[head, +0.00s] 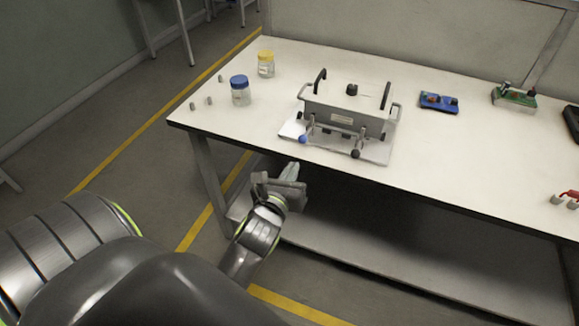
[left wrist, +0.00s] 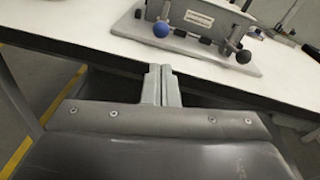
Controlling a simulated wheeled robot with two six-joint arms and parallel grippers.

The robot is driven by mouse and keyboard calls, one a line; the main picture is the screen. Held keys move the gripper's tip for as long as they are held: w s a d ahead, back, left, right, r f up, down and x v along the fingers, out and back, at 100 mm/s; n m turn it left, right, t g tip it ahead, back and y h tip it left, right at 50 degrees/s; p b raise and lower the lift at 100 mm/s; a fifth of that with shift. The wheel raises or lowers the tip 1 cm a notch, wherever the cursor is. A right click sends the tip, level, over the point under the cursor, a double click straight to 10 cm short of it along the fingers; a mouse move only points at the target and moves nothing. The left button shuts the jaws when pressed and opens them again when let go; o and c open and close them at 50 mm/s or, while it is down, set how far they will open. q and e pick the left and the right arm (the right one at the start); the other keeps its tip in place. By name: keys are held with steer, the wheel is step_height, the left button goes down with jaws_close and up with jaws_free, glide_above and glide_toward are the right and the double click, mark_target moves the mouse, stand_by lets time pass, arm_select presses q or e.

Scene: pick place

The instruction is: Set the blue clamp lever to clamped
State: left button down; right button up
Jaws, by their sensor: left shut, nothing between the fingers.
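The blue clamp lever (head: 302,139) has a round blue knob and sits at the front left of a grey metal fixture (head: 347,104) on the table. In the left wrist view the blue knob (left wrist: 161,29) shows near the top centre, with a black-knobbed lever (left wrist: 243,56) to its right. My left gripper (head: 292,172) is shut and empty, in front of the table's front edge and apart from the lever. In the left wrist view its fingertips (left wrist: 160,70) point toward the fixture, just below the blue knob. My right gripper is not in view.
The fixture stands on a light base plate (head: 374,151) near the front edge of the white table (head: 230,130). A blue-lidded jar (head: 240,96) and a yellow-lidded jar (head: 266,70) stand to the left. A blue part (head: 438,103) and a green board (head: 514,96) lie to the right.

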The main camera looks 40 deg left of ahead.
mark_target(300, 155)
arm_select(q)
steer(key=x, duration=0.6)
steer(key=shift+w+b, duration=0.3)
steer(key=shift+b, duration=0.1)
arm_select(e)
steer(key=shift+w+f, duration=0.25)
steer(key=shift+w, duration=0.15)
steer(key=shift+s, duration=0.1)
